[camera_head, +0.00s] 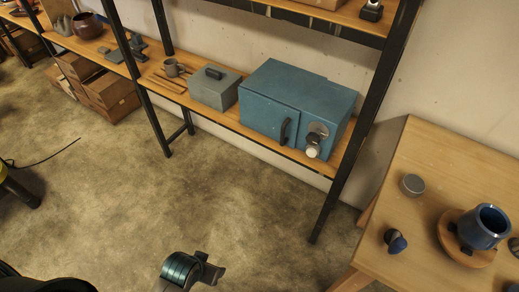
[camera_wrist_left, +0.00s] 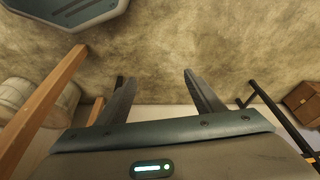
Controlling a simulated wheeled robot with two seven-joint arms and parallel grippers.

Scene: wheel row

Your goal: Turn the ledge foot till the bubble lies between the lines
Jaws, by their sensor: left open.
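I cannot make out a ledge foot, a bubble or its lines in either view. My left gripper (camera_wrist_left: 158,77) shows in the left wrist view with its two dark fingers apart and nothing between them. Bare mottled floor and the foot of a pale wall lie beyond the fingers. In the head view a dark teal ringed arm part of mine shows at the bottom edge, over the floor; its fingers cannot be made out clearly. My right gripper is not in view.
A blue box (camera_head: 283,106) with a dial and a grey lidded box (camera_head: 214,89) stand on the shelf. A wooden table (camera_head: 440,160) at right holds a blue pot (camera_head: 482,228) and a small grey tin (camera_head: 413,185). The middle floor is clear.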

